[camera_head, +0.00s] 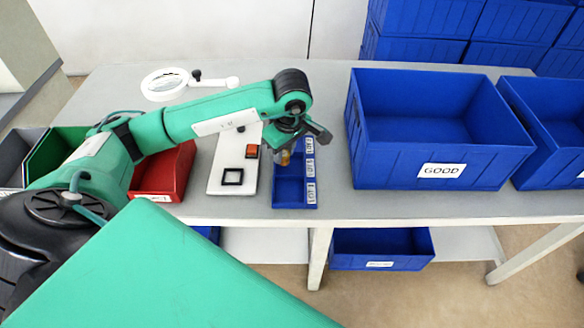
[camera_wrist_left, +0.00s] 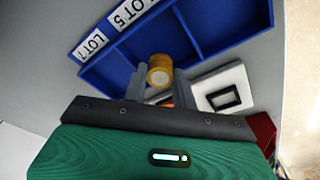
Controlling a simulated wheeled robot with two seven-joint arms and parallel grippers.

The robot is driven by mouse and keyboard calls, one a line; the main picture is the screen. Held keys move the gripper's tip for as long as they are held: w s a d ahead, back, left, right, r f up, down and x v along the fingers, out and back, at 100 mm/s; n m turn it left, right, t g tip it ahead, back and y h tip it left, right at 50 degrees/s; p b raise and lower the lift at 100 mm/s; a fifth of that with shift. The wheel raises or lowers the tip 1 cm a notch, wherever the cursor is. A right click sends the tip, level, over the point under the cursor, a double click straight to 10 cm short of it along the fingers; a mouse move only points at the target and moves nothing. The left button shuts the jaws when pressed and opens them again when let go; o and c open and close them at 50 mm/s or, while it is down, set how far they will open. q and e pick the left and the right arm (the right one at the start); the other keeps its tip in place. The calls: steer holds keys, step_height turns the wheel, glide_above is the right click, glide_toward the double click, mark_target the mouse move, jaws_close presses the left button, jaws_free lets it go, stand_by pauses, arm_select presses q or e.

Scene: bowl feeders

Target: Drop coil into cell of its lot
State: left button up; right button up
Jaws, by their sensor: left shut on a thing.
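My left gripper (camera_head: 288,148) is shut on an amber-yellow coil (camera_head: 284,158), with the fingers pointing down. The coil also shows in the left wrist view (camera_wrist_left: 160,70), between the two grey fingers. The gripper holds it over the blue divided tray (camera_head: 295,207), towards its left side. The tray has several cells with white labels along its right side. The coil's height above the cells is hard to tell. My right gripper is not in view.
Left of the tray is a white board (camera_head: 218,160) with a black square frame (camera_head: 232,177) and an orange block (camera_head: 252,151). A red bin (camera_head: 162,180) stands farther left. A large blue bin marked GOOD (camera_head: 440,171) stands right. A magnifier (camera_head: 166,83) lies behind.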

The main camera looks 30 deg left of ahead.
mark_target(289, 169)
arm_select(q)
steer(key=o, duration=1)
steer(key=shift+o, duration=0.2)
steer(key=r, duration=0.5)
steer(key=d+r, duration=0.1)
steer(key=r, duration=0.2)
steer(key=shift+s+d+r, duration=0.1)
steer(key=shift+r, duration=0.2)
steer(key=shift+s+d+r+p, duration=0.15)
steer(key=shift+r+p, duration=0.1)
steer(key=shift+r, duration=0.6)
steer(key=shift+w+d+r+p, duration=0.1)
steer(key=shift+r+p, duration=0.2)
steer(key=shift+r, duration=0.55)
steer(key=shift+s+d+r+p, duration=0.15)
steer(key=shift+r+p, duration=0.1)
steer(key=shift+r, duration=0.6)
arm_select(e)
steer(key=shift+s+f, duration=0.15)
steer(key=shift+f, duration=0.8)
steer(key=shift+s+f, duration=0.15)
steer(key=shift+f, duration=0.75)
arm_select(q)
steer(key=shift+w, duration=0.1)
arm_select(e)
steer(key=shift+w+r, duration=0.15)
